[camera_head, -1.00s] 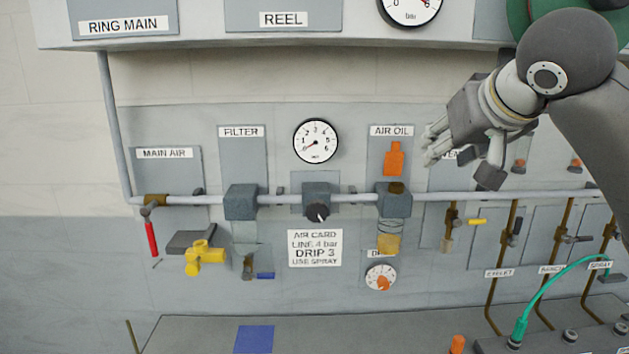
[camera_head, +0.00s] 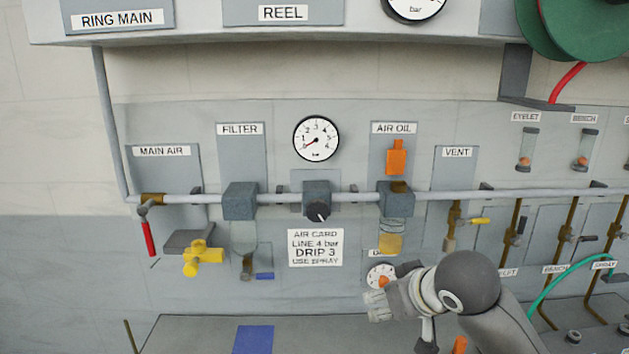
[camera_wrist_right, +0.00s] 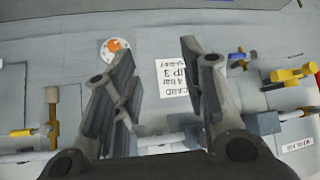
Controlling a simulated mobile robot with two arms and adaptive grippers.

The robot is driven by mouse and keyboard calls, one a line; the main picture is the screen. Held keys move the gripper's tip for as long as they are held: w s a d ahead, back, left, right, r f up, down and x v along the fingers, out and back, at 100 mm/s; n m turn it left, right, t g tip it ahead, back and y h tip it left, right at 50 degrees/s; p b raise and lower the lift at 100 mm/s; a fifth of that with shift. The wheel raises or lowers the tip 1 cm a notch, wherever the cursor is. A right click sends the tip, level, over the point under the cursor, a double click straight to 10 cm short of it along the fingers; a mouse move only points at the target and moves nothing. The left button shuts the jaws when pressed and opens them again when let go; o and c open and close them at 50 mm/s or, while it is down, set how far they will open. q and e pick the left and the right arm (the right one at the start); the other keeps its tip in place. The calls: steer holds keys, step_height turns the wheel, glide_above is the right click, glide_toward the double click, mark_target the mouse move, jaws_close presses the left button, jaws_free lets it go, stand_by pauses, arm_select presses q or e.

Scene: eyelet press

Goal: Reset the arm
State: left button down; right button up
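My right gripper (camera_head: 376,298) is low in the head view, just below and in front of the drip dial (camera_head: 381,275), whose label it partly hides. In the right wrist view (camera_wrist_right: 157,58) its two fingers stand wide apart with nothing between them. That view is upside down; the white dial with its orange knob (camera_wrist_right: 114,46) shows beyond the left finger, and the air card (camera_wrist_right: 172,78) shows between the fingers. I cannot see any contact with the panel. My left gripper is not in view.
A grey pipe (camera_head: 290,199) crosses the panel, carrying the filter (camera_head: 240,201), regulator knob (camera_head: 318,211) and oiler (camera_head: 396,200). A yellow valve (camera_head: 203,257) and red handle (camera_head: 152,239) are at left. A green hose (camera_head: 560,275) lies right of my arm. The bench (camera_head: 190,335) is below.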

steer(key=s+d+f+g, duration=0.1)
steer(key=s+f, duration=0.6)
steer(key=f, duration=0.2)
steer(key=s+f+g, duration=0.1)
steer(key=s+f, duration=0.5)
steer(key=f, duration=0.4)
steer(key=s+d+f+m+g+h, duration=0.1)
steer(key=s+d+f, duration=0.3)
steer(key=s, duration=0.5)
steer(key=s+d+f+m+g+h, duration=0.1)
steer(key=s+d+f+g, duration=0.15)
steer(key=s+f, duration=0.45)
step_height(320, 180, down, 29)
steer(key=s+b, duration=0.3)
steer(key=b, duration=0.2)
steer(key=s+d+f+g+b, duration=0.1)
steer(key=s+d+f+b, duration=0.2)
steer(key=s+f, duration=1.3)
step_height(320, 180, down, 4)
steer(key=shift+s+r+n+g+h+b, duration=0.2)
steer(key=shift+s+n+g+h+b, duration=0.1)
steer(key=shift+s+n+g, duration=0.1)
